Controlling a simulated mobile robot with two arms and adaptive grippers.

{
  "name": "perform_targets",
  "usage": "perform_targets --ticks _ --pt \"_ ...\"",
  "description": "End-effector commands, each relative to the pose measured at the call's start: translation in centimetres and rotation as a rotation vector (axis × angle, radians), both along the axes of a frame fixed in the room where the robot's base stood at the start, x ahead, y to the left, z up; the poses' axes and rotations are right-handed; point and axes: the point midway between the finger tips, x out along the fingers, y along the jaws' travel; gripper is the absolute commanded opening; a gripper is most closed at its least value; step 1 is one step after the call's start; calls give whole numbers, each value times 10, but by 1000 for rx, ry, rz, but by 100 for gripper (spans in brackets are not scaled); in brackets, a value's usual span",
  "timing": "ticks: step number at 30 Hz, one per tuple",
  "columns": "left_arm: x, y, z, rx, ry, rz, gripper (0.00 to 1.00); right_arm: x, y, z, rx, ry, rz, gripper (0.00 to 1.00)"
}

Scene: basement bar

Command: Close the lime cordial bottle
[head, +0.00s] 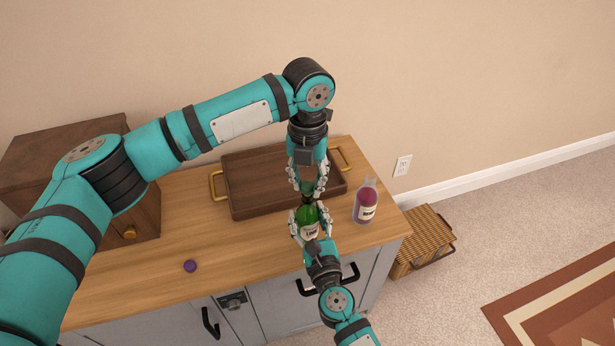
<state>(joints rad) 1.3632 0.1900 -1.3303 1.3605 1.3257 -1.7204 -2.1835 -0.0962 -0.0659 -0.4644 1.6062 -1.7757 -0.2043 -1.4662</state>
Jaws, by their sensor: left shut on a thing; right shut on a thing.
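The lime cordial bottle (309,215) is green with a pale label and stands upright near the front right of the wooden cabinet top. My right gripper (311,228) comes from the front and is shut around its body. My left gripper (308,190) points down from above and is shut on a small dark thing at the bottle's mouth, seemingly its cap. The fingers hide most of it, so I cannot tell whether it is seated on the neck.
A bottle with purple-red contents (366,205) stands close to the right. A purple cap (190,266) lies at the front left. A dark wooden tray (250,180) with brass handles lies behind. A wooden box (145,215) stands at the left. The counter's left middle is clear.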

Motion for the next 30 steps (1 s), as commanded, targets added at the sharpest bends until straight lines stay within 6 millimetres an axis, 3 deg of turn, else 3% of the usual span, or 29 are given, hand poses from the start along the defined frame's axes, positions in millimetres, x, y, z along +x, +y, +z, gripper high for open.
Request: perform_targets --ticks 29,30 --pt "0 0 -13 0 1 1 13 0 0 0 0 0 0 0" --pt "0 0 -13 0 1 1 30 0 0 0 0 0 0 0"
